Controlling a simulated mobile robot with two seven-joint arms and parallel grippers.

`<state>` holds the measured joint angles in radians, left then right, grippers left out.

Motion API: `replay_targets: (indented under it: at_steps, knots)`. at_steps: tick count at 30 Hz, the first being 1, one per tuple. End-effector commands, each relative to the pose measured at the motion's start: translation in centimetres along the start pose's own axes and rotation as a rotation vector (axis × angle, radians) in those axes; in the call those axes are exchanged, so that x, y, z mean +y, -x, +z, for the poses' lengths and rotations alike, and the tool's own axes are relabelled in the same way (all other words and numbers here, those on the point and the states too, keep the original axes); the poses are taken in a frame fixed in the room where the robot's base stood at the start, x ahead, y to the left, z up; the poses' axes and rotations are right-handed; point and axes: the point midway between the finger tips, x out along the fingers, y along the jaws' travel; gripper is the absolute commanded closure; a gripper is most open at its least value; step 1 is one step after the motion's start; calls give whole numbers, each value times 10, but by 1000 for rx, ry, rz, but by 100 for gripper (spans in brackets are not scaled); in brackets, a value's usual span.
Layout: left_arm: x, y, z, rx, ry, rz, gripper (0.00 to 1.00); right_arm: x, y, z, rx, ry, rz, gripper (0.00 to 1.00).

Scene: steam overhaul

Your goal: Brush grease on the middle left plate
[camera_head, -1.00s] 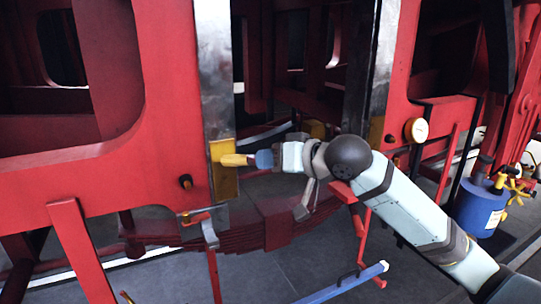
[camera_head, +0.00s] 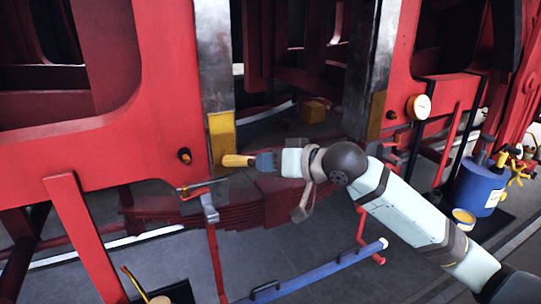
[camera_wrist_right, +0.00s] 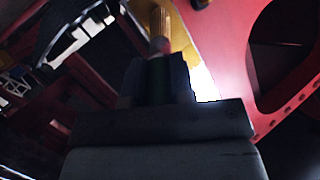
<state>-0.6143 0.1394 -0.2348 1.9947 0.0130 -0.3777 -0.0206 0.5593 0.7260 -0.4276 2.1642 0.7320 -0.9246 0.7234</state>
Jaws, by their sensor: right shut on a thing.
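A brush (camera_head: 237,160) with tan bristles is in my right gripper (camera_head: 268,161), which is shut on its handle. The brush points left in the head view, and its tip is at the lower part of a yellow patch (camera_head: 221,130). This patch covers the lower end of a grey metal plate (camera_head: 213,60) on the red frame. In the right wrist view the bristles (camera_wrist_right: 161,20) overlap the yellow patch (camera_wrist_right: 190,35); I cannot tell whether they touch. The green handle (camera_wrist_right: 157,80) sits between the fingers. My left gripper is not in view.
A second metal plate with a yellow lower end (camera_head: 376,115) stands to the right. A bolt (camera_head: 184,155) and a red-handled clamp (camera_head: 205,200) are near the brush. A blue drum (camera_head: 482,185) and an open tin (camera_head: 464,218) stand at the right.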

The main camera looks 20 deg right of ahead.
Motion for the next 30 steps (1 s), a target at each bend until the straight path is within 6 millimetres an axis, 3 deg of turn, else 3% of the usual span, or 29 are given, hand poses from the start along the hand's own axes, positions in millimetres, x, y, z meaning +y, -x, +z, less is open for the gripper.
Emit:
replay_targets:
  at_steps: [17,30]
  knots:
    - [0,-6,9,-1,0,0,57,16,-12,33,0,-1,1,100]
    - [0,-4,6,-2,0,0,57,13,-5,36,0,1,1,100]
